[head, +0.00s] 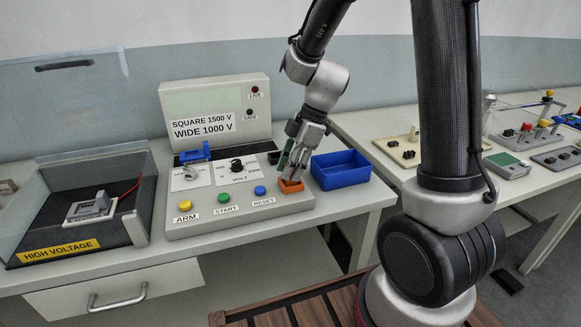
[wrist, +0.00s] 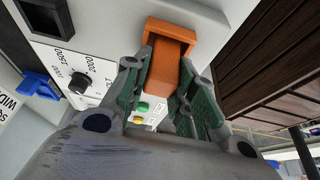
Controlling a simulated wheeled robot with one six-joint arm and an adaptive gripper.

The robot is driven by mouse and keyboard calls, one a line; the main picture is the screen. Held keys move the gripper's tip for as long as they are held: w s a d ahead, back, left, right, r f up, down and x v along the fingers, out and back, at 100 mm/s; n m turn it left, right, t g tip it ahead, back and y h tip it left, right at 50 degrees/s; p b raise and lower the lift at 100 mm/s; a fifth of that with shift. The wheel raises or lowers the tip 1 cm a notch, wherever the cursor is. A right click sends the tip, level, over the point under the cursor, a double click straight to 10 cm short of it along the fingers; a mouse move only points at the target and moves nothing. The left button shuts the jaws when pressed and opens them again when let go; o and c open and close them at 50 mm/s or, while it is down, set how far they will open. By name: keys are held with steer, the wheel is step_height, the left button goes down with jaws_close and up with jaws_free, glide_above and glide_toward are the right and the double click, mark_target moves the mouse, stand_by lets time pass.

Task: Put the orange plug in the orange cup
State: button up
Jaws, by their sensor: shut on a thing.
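My gripper (head: 291,170) points down at the right end of the sloped grey control panel. In the wrist view my gripper (wrist: 164,78) is shut on the orange plug (wrist: 163,72), which lies between its two green-padded fingers. The orange cup (wrist: 184,27) shows as a square rim around the far end of the plug. I cannot tell how deep the plug reaches into it. In the head view the orange cup (head: 291,186) is directly below my fingertips, and the plug is mostly hidden by the fingers.
A blue bin (head: 340,169) stands just right of the cup. The panel has a black knob (head: 237,165) and yellow, green and blue buttons left of the cup. A clear-covered high-voltage box (head: 90,207) is at the far left. A second table with small parts is at right.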

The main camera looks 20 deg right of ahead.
steer(key=o, duration=1)
steer(key=shift+o, duration=0.2)
steer(key=v, duration=1.2)
steer(key=s+d+r+m+t+h, duration=0.2)
steer(key=s+d+m, duration=0.3)
steer(key=s+m, duration=0.4)
steer(key=s+d+r+m+t+h, duration=0.2)
steer(key=s+d+m, duration=0.3)
steer(key=s+m, duration=0.4)
steer(key=shift+s+d+r, duration=0.25)
steer(key=shift+s+r, duration=0.25)
steer(key=shift+r, duration=0.35)
